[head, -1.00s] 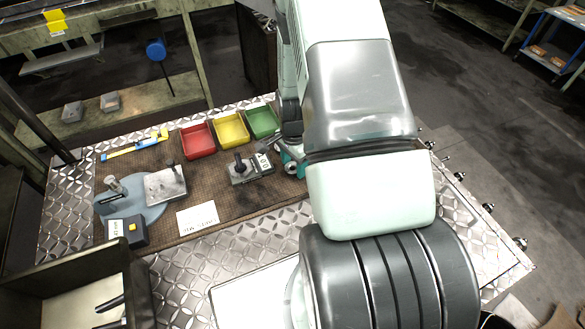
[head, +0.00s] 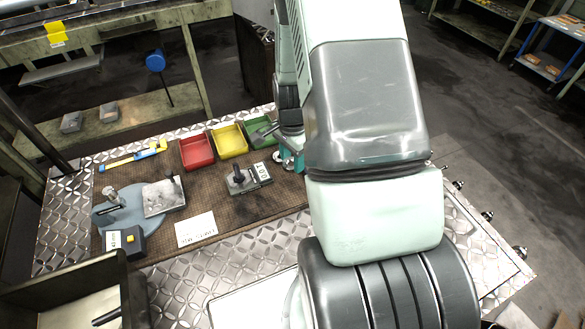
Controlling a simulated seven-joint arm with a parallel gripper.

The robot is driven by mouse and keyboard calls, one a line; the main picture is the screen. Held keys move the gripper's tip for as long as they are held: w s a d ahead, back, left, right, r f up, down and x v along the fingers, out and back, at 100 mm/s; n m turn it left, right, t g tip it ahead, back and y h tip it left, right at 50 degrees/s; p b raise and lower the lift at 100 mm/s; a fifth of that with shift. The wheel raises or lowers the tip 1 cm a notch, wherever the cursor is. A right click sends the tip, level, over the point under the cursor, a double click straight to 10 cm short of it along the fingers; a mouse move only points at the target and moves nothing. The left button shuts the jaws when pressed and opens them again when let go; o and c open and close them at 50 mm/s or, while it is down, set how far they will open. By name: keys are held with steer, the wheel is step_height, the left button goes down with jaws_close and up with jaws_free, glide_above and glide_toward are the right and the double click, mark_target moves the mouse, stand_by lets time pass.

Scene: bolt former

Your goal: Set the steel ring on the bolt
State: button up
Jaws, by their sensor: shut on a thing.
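My gripper (head: 264,136) shows in the head view at the front of my arm, by the green bin. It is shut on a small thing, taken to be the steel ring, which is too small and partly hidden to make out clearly. A dark block (head: 249,180) with a white label lies on the brown mat, in front of the yellow bin and left of my arm. A dark bolt-like post (head: 239,173) stands up from it. My gripper is apart from this post, behind it and to its right.
Red (head: 196,152), yellow (head: 230,141) and green (head: 260,130) bins stand in a row behind the block. A grey plate with a post (head: 163,197), a blue-grey round base (head: 112,212), a yellow-buttoned box (head: 126,243) and a white card (head: 196,229) lie to the left.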

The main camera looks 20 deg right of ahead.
mark_target(286, 161)
steer(key=r, duration=0.1)
steer(key=a+r, duration=0.1)
steer(key=w+r, duration=0.1)
steer(key=shift+a+r, duration=0.3)
steer(key=shift+r, duration=0.1)
steer(key=w+a+r+n, duration=0.1)
steer(key=a, duration=0.3)
steer(key=w+a+n, duration=0.1)
steer(key=a, duration=0.2)
steer(key=w+a+r+n, duration=0.1)
steer(key=w+a, duration=0.1)
steer(key=a, duration=0.2)
steer(key=shift+a+r, duration=0.35)
steer(key=shift+a, duration=0.15)
steer(key=shift+f, duration=1.8)
steer(key=shift+f, duration=0.5)
steer(key=o, duration=1.2)
steer(key=shift+o, duration=0.2)
steer(key=shift+r, duration=3)
